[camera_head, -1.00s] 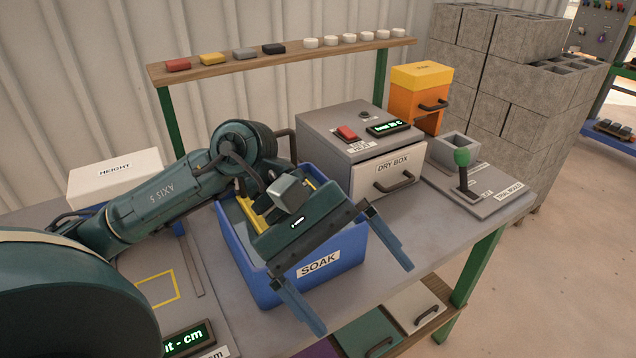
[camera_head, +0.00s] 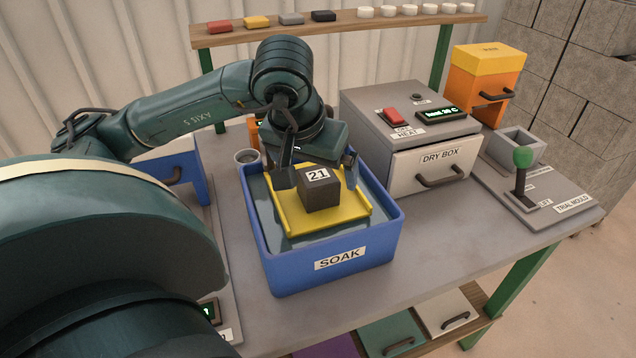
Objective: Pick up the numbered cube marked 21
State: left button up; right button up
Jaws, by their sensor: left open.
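The dark cube marked 21 (camera_head: 321,194) sits on a yellow tray (camera_head: 350,221) inside the blue SOAK bin (camera_head: 331,271). Its white label with the number shows on its upper part. My left gripper (camera_head: 318,182) is open just behind and above the cube, pointing down into the bin. One finger shows to the left of the cube and the other to its right. I see no contact between fingers and cube, though the far side of the cube is hidden. My right gripper is not in view.
The grey DRY BOX (camera_head: 432,164) stands right of the bin. A green-knobbed lever (camera_head: 522,159) and an orange box with a yellow top (camera_head: 478,82) are further right. A shelf (camera_head: 341,25) with small coloured blocks and white discs runs behind. The table front right is clear.

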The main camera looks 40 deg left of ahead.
aim_at(317, 176)
pick_arm(q)
jog(key=shift+a+x, duration=0.1)
jog(key=shift+x, duration=1.2)
jog(key=shift+a+x, duration=0.15)
jog(key=shift+x, duration=1.2)
jog(key=shift+c, duration=0.4)
jog(key=shift+r, duration=0.1)
jog(key=c, duration=1.2)
jog(key=shift+c, duration=1.1)
jog(key=shift+r, duration=0.1)
